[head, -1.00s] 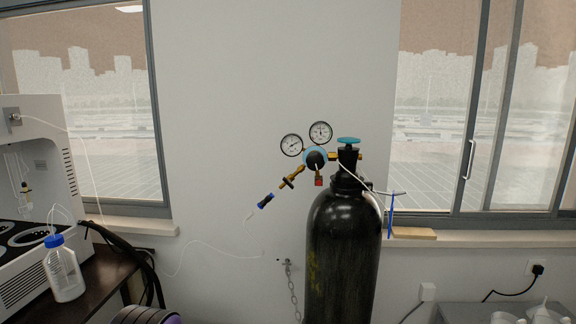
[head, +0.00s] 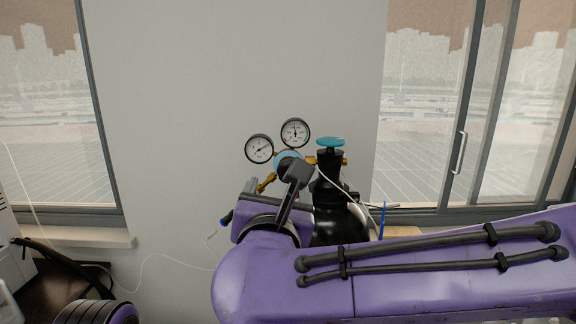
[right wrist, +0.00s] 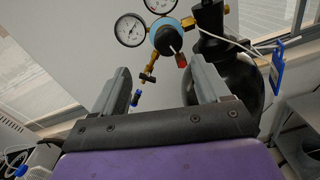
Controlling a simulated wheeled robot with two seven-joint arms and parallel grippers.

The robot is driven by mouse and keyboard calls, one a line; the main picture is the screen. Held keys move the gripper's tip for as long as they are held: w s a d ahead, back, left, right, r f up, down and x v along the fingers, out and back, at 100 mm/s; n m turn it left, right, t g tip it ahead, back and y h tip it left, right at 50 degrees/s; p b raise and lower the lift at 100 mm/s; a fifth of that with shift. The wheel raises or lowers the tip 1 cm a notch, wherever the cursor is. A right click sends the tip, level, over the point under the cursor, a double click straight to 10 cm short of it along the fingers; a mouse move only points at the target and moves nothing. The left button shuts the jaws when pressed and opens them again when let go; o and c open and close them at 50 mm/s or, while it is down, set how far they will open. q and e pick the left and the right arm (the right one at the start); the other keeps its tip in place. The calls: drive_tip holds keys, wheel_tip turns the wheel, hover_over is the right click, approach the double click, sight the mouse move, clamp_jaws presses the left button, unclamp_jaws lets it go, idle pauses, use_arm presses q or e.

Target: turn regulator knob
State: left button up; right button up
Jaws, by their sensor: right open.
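The regulator (head: 286,158) has a light-blue body, brass fittings and two round gauges, and is joined to the cylinder valve. Its knob (right wrist: 174,48) shows dark in the right wrist view, with a red fitting beside it; in the head view my gripper largely hides it. The black gas cylinder (head: 331,226) has a teal valve handwheel (head: 330,142); my arm hides its lower part. My right gripper (right wrist: 161,80) is open and empty, its fingers pointing toward the regulator with the knob above the gap between them. It also shows in the head view (head: 273,181). My left gripper is not in view.
A white tube runs from the cylinder top past a blue tag (right wrist: 277,68). A window (head: 430,110) stands behind at right. The wall above the gauges is clear.

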sight(282, 168)
drive_tip(key=w+d+p, duration=0.1)
drive_tip(key=w+p, duration=0.3)
drive_tip(key=w, duration=0.5)
drive_tip(key=shift+w+d, duration=0.25)
drive_tip(key=shift+w, duration=0.1)
